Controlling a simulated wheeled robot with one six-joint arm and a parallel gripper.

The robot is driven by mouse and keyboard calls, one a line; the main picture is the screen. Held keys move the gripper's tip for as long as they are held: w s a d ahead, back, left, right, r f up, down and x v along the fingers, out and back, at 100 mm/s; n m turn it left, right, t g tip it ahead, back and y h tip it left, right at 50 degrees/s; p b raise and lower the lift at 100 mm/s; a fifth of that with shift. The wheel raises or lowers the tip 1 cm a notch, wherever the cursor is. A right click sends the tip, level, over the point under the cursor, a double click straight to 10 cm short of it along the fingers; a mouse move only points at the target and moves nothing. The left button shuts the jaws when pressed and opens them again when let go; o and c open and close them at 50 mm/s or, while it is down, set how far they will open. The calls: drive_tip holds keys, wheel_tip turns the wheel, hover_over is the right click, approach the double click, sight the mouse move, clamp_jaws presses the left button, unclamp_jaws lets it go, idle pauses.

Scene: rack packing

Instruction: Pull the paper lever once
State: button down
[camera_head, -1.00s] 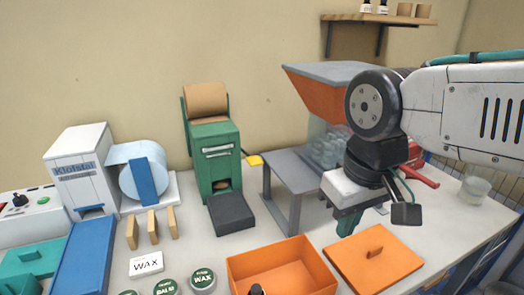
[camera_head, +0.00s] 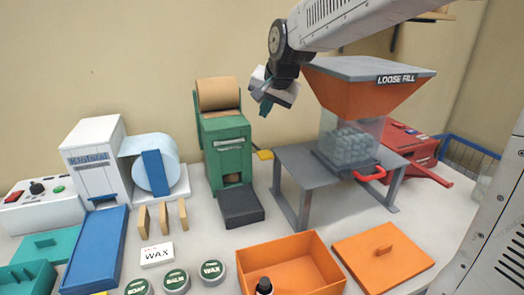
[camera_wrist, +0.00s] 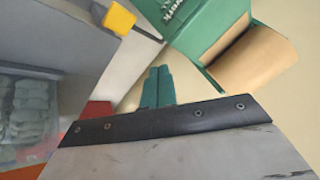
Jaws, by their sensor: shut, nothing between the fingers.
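The green paper dispenser (camera_head: 227,150) stands against the wall with a brown paper roll (camera_head: 217,96) on top. The paper lever has a yellow end (camera_head: 265,155) and sticks out low on the dispenser's right side. In the wrist view the yellow lever end (camera_wrist: 119,19) is at the upper left, with the dispenser (camera_wrist: 200,25) at the upper right. My gripper (camera_head: 265,109) hangs in the air to the right of the dispenser top, above the lever and apart from it. Its teal fingers (camera_wrist: 158,78) are shut and empty.
The loose-fill hopper (camera_head: 365,95) on its grey stand (camera_head: 290,160) is close on the right. The blue-white roll unit (camera_head: 150,165) is left. An open orange box (camera_head: 300,262) and its lid (camera_head: 383,256) lie in front. A black tray (camera_head: 240,206) sits below the dispenser.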

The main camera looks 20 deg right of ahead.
sight(263, 151)
drive_tip(key=w, duration=0.3)
drive_tip(key=shift+a+m, duration=0.15)
drive_tip(key=shift+m, duration=0.15)
drive_tip(key=shift+s, duration=0.1)
drive_tip(key=shift+s+f, duration=0.3)
drive_tip(key=shift+f, duration=1.15)
drive_tip(key=shift+s+f, duration=0.25)
drive_tip(key=shift+f, duration=1.2)
drive_tip(key=shift+s+f, duration=0.3)
drive_tip(key=shift+f, duration=1.15)
drive_tip(key=shift+f, duration=0.1)
drive_tip(key=shift+f, duration=0.3)
drive_tip(key=shift+s+f, duration=0.2)
drive_tip(key=shift+f, duration=0.55)
drive_tip(key=shift+w+r, duration=0.2)
drive_tip(key=shift+r, duration=0.95)
